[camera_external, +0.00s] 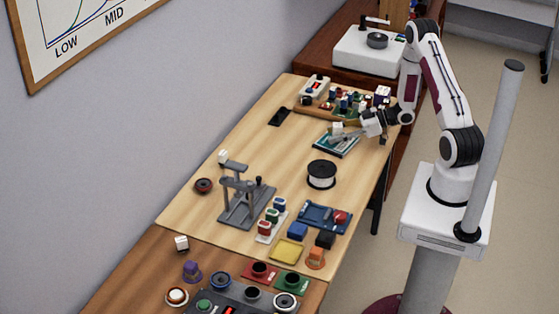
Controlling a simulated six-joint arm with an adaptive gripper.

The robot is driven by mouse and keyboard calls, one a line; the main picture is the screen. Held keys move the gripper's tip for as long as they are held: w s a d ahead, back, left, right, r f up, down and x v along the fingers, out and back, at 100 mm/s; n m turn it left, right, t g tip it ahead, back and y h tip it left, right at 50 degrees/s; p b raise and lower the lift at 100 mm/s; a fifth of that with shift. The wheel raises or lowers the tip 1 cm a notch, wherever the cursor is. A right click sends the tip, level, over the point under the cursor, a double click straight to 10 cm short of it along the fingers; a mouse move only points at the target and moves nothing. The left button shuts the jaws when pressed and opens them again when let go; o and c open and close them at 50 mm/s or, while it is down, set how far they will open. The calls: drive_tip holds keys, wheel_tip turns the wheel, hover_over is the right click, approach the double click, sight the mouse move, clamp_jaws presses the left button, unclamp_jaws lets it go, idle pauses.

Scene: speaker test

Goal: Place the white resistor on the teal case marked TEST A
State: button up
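The teal case (324,148) lies flat on the wooden table, towards the back right; its marking is too small to read. My gripper (338,132) reaches in from the right, low over this case. A small white block, which looks like the white resistor (337,126), sits at my fingertips, and the fingers appear shut on it. The fingers hide part of the case. I cannot tell whether the block touches the case.
A crowded rack of parts (345,102) stands just behind the case. A grey stand (245,196), small white blocks (181,243) and coloured trays (322,217) lie nearer.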

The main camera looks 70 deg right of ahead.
drive_tip(key=shift+r, duration=0.15)
drive_tip(key=shift+v, duration=6)
